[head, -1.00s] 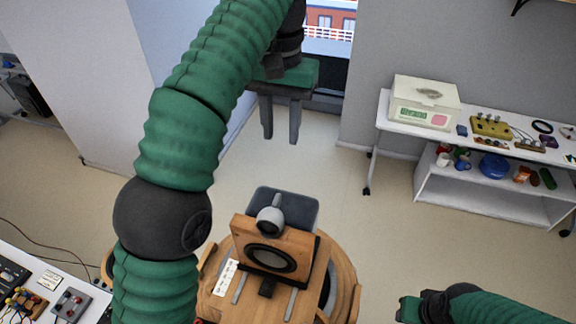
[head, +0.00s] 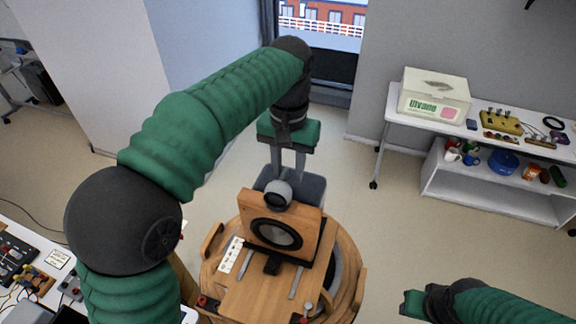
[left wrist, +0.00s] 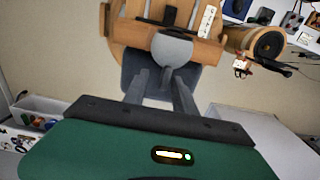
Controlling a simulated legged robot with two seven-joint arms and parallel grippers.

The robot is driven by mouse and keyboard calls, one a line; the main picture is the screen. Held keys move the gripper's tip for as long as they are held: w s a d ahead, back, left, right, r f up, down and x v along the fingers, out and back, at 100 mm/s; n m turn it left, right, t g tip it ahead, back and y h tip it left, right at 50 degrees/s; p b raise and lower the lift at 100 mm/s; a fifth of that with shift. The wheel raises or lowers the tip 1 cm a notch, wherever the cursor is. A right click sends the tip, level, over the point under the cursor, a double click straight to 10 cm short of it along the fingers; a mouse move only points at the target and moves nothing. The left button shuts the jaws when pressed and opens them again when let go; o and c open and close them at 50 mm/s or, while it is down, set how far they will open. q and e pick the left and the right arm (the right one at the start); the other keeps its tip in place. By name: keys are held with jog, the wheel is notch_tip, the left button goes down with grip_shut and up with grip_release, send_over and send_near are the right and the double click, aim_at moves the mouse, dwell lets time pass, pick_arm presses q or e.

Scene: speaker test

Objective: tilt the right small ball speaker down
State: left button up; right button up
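A small grey ball speaker (head: 278,194) sits on top of a wooden speaker box (head: 300,222) with a dark round cone. No second ball speaker shows. In the left wrist view the ball (left wrist: 171,47) is seen from behind, with a short stem towards my fingers. My left gripper (head: 287,170) is just behind and above the ball in the head view, fingers pointing down and apart. In the left wrist view its fingertips (left wrist: 161,84) stand either side of the stem; I cannot tell whether they touch. My right gripper (head: 408,303) is at the lower right, its fingers unclear.
The box stands on a round wooden table (head: 225,285). A grey seat or tray (head: 313,187) is behind it. A white shelf table (head: 400,118) with a labelled box (head: 434,95) stands at the back right. Another table with electronics (head: 30,275) is at the lower left. Floor between is clear.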

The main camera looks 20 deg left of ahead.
pick_arm(q)
jog(key=shift+d, duration=0.15)
jog(key=shift+c, duration=0.3)
jog(key=shift+w+a, duration=0.15)
jog(key=shift+a, duration=0.25)
jog(key=c, duration=0.5)
jog(key=shift+a, duration=0.2)
grip_shut()
pick_arm(e)
jog(key=shift+w+a, duration=0.1)
jog(key=shift+a, duration=0.15)
pick_arm(q)
jog(key=shift+d, duration=0.2)
pick_arm(e)
jog(key=shift+d+f, duration=0.1)
